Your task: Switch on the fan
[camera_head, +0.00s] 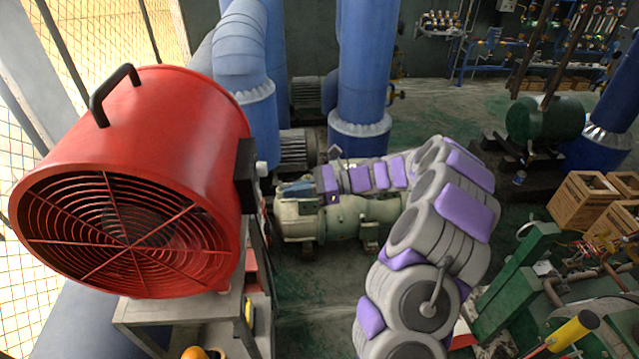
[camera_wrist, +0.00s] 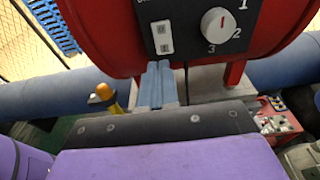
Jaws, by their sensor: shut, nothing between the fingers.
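The red drum fan (camera_head: 150,170) stands on a stand at the left in the head view, its round grille facing front left. Its black control box (camera_head: 246,175) is on its right side. In the wrist view the box (camera_wrist: 187,58) carries a white rocker switch (camera_wrist: 161,38) and a white dial (camera_wrist: 216,26) marked 1, 2, 3. The switch position is too small to tell. My gripper (camera_wrist: 158,66) is shut and empty, its blue-grey fingers pointing at the box just below the switch. I cannot tell if they touch. My gripper also shows in the head view (camera_head: 290,188), right of the box.
The fan's stand (camera_head: 185,312) holds it up at the left. A pale green machine (camera_head: 335,222) sits behind my arm. Large blue pipes (camera_head: 365,70) rise behind. Wooden crates (camera_head: 580,200) and green machinery (camera_head: 520,275) are at the right. Open floor (camera_head: 430,110) lies at the back.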

